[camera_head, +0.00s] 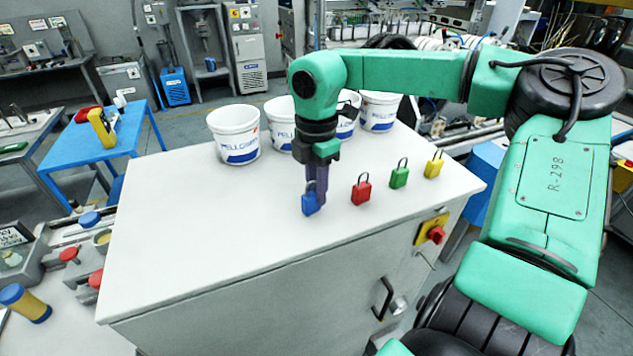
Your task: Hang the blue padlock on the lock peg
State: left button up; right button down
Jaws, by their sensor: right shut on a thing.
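The blue padlock (310,204) is at the tips of my right gripper (313,188), low over the white cabinet top. The gripper points straight down and is shut on the padlock, its fingers covering most of the shackle. I cannot tell whether the padlock still touches the surface. I cannot make out a lock peg for certain; a red rotary switch on a yellow plate (433,233) is on the cabinet's front at the right. My left gripper is not in view.
A red padlock (361,191), a green padlock (399,176) and a yellow padlock (433,167) stand in a row to the right. Several white buckets (233,134) line the back of the cabinet top (190,240). Its left and front areas are clear. A black handle (383,298) sticks out in front.

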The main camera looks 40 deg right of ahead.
jog(key=shift+s+d+f, duration=0.1)
jog(key=shift+f, duration=0.05)
jog(key=c, duration=1.1)
grip_release()
jog(key=shift+b, duration=0.35)
jog(key=o, duration=0.4)
jog(key=shift+r+p, duration=0.2)
jog(key=shift+p, duration=0.45)
jog(key=r+b, duration=0.1)
jog(key=r, duration=0.3)
jog(key=r+b, duration=0.2)
jog(key=r, duration=0.3)
jog(key=r+b, duration=0.2)
jog(key=r, duration=0.3)
jog(key=shift+d+r, duration=0.1)
jog(key=shift+d, duration=0.2)
